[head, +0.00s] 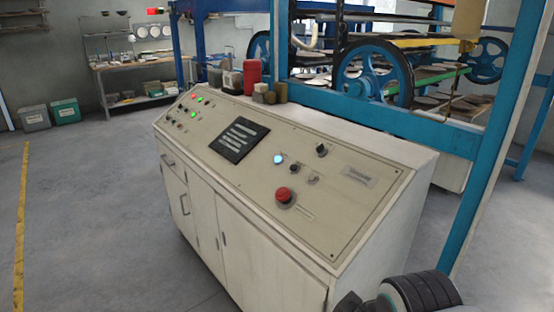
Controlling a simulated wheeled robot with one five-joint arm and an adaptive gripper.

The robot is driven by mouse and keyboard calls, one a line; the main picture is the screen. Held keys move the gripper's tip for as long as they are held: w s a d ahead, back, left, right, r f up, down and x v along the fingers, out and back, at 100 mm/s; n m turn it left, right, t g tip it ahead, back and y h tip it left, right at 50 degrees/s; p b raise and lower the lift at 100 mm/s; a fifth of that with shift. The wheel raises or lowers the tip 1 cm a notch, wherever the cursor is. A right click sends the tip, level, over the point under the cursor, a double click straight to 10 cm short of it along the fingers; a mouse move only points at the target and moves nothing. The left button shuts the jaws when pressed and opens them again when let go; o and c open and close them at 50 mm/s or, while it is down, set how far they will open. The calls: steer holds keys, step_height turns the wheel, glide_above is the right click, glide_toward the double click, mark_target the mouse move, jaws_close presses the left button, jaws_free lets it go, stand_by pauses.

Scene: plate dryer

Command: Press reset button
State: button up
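The control console (240,237) is a beige cabinet with a sloped panel facing me. A blue-white lit round button (279,159) sits on the right half of the panel. No reset label is legible, so I cannot tell for certain that it is the reset button. A red mushroom-shaped button (284,195) is below it, with a black knob (321,149) up to the right. Small red and green lights or buttons are at the panel's far left. A dark and pale part of my arm shows at the bottom right edge; my gripper itself cannot be made out.
A dark display (239,139) is in the panel's middle. A red container (252,76) and other small items stand on the console's top ledge. A blue-framed machine (375,78) with wheels stands behind. Open floor with a yellow line (22,220) lies left.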

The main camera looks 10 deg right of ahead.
jaws_close()
steer(key=c, duration=0.5)
jaws_free()
steer(key=shift+c, duration=0.2)
